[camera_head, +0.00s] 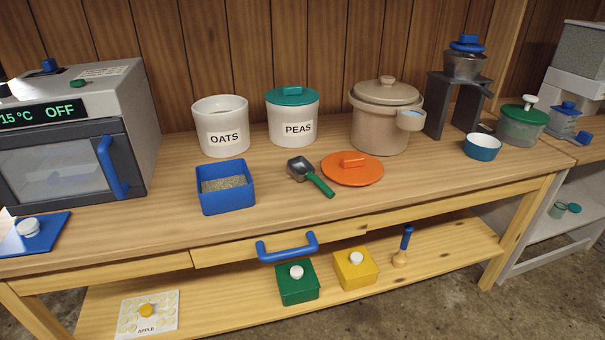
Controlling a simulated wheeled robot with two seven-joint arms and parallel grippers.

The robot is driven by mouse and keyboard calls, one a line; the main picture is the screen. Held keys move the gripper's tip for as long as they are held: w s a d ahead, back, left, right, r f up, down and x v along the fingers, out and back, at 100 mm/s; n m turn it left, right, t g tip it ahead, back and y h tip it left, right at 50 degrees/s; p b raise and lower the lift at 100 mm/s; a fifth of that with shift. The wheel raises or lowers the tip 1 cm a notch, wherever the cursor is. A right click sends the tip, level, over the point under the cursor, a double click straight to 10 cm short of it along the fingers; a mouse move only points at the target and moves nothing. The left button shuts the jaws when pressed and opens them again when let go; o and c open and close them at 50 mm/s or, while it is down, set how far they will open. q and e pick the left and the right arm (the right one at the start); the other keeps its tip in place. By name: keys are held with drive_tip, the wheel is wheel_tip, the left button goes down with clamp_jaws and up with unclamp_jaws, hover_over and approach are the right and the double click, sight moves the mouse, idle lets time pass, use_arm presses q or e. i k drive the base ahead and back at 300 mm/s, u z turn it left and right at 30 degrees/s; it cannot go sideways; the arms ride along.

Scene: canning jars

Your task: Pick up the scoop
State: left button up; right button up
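The scoop (301,168) lies on the wooden worktop, between the blue bin and the orange lid. Its dark metal bowl points to the upper left and its green handle (320,186) points to the lower right, toward the front edge. Nothing covers it. Neither of my grippers shows in the head view.
A blue bin (226,209) with grainy contents stands left of the scoop, and an orange lid (352,176) lies close on its right. Behind are the open OATS jar (222,143), the lidded PEAS jar (293,132) and a beige pot (382,135). The worktop before the scoop is clear.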

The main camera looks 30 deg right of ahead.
sight(299, 168)
drive_tip(key=k, duration=0.5)
drive_tip(key=z, duration=1.55)
drive_tip(key=i, duration=0.95)
